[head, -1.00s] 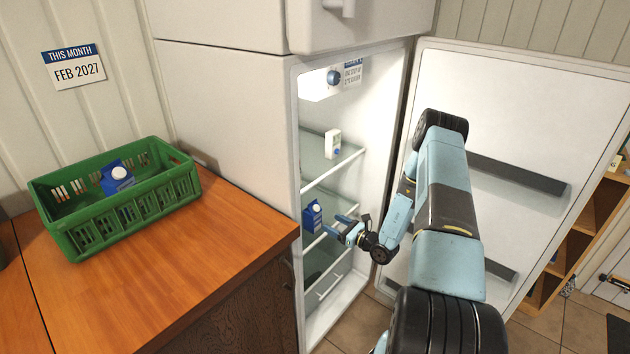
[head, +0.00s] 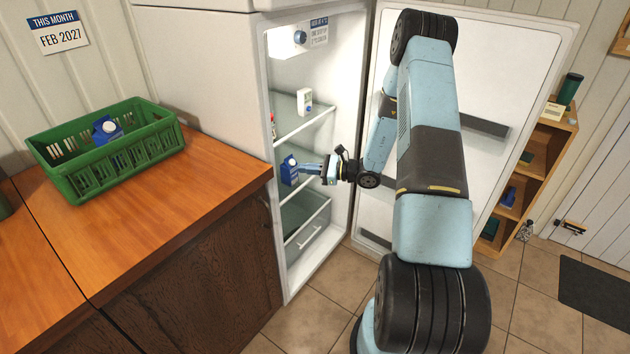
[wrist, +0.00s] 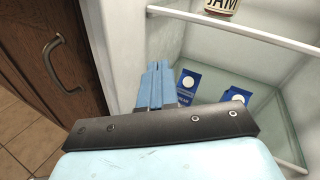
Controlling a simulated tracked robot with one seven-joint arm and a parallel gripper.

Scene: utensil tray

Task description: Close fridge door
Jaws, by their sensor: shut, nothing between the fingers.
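The fridge (head: 205,60) is white and its lower compartment is open. The fridge door (head: 515,75) is swung wide to the right, with dark door bins on its inner face. My arm passes in front of the door. My gripper (head: 306,168) is shut and empty at the front of the open compartment, by the shelf with a blue carton (head: 289,170). In the wrist view, my gripper (wrist: 156,78) is shut. Contact with the carton cannot be told.
A green crate (head: 75,180) with a blue carton stands on the wooden counter (head: 200,180) at left. A wooden shelf unit (head: 525,180) stands right of the door. A jam jar (wrist: 222,6) sits on a higher shelf. Tiled floor (head: 315,310) is free below.

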